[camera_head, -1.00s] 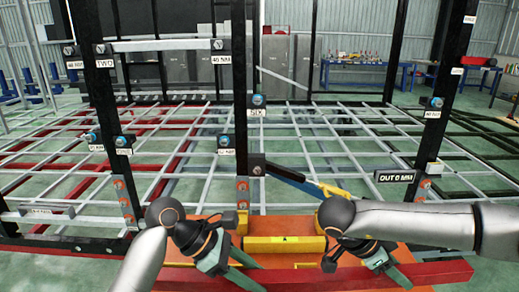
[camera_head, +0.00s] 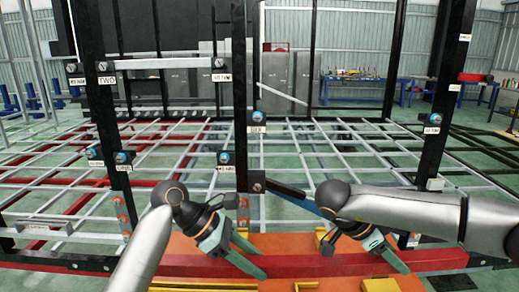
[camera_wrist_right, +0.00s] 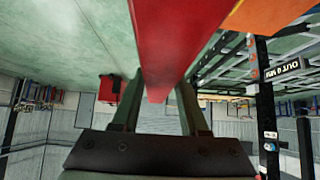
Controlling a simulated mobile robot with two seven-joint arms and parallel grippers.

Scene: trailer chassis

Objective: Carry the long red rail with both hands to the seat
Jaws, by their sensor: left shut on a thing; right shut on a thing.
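The long red rail (camera_head: 310,266) lies crosswise in front of me, roughly level, above an orange surface. My left gripper (camera_head: 248,257) is shut on it left of the middle. My right gripper (camera_head: 393,262) is shut on it nearer its right end. In the right wrist view the rail (camera_wrist_right: 172,45) passes between the two fingers of the right gripper (camera_wrist_right: 158,110). Beyond the rail stands a black upright frame with a central post (camera_head: 241,100). I cannot tell which part is the seat.
The orange surface (camera_head: 180,246) carries yellow parts (camera_head: 205,287) close below the rail. Black posts stand at the left (camera_head: 112,150) and right (camera_head: 445,110). A grey lattice (camera_head: 330,150) spreads behind. A blue workbench (camera_head: 360,88) stands far back.

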